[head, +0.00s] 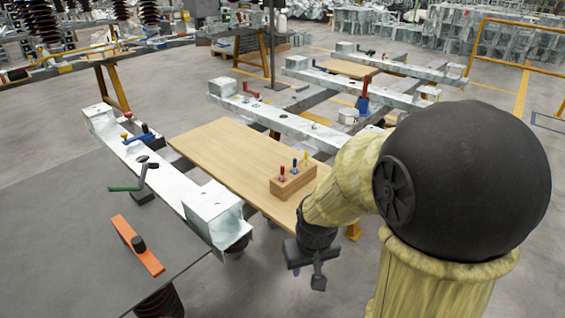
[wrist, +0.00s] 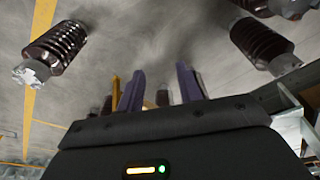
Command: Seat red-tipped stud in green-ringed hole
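The red-tipped stud (head: 283,174) stands upright in a small wooden block (head: 293,184), beside a blue-tipped stud (head: 294,164) and a yellow-tipped stud (head: 306,158). The block is on a light wooden board. My gripper (head: 318,277) hangs below my forearm, in front of and right of the block, apart from it. In the wrist view my gripper's two purple fingers (wrist: 161,88) stand apart with nothing seen held between them. I cannot make out a green-ringed hole in either view.
A green-handled crank (head: 128,188) and an orange bar (head: 137,245) are near the grey table (head: 60,225). Brown insulators (wrist: 60,45) show in the wrist view.

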